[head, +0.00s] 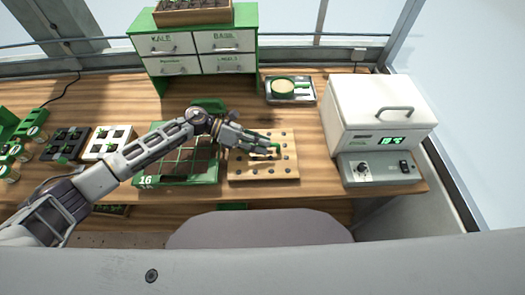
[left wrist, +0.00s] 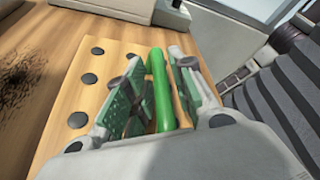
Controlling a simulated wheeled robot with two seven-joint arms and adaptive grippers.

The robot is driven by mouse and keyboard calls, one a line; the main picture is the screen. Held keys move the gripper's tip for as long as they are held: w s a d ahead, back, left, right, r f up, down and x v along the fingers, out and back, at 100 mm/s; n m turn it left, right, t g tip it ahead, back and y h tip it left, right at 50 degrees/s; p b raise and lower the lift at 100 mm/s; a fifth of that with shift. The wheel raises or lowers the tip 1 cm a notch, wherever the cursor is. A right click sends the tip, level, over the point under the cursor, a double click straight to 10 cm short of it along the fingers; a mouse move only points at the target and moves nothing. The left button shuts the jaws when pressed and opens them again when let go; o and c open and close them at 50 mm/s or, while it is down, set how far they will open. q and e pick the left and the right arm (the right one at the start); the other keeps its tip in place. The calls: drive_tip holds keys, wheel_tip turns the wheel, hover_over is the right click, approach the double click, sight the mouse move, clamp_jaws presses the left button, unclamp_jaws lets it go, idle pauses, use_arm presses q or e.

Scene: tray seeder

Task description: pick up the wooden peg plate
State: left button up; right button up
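The wooden peg plate (head: 263,174) lies flat on the bench in the middle of the head view, a pale board with rows of dark round studs. A green handle stands up from it and shows in the left wrist view (left wrist: 162,95). My left gripper (head: 270,148) is low over the plate, its arm reaching in from the left. In the left wrist view its two green-padded fingers (left wrist: 163,85) are open, one on each side of the handle, with little room between. The gripper hides part of the plate. My right gripper is not in view.
A green seed tray (head: 150,178) with dark cells stands just left of the plate. A white device (head: 375,110) with a lit display stands at the right. A metal tray (head: 306,92) lies behind the plate, and a drawer cabinet (head: 200,42) stands at the back.

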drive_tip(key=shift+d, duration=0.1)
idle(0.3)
use_arm(q)
clamp_jaws()
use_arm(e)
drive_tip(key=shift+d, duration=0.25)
use_arm(q)
drive_tip(key=shift+r, duration=0.15)
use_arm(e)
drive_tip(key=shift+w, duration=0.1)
use_arm(q)
wheel_tip(320, 180, up, 8)
drive_tip(key=shift+f+b, duration=0.1)
drive_tip(key=shift+b, duration=0.5)
drive_tip(key=shift+r, duration=1)
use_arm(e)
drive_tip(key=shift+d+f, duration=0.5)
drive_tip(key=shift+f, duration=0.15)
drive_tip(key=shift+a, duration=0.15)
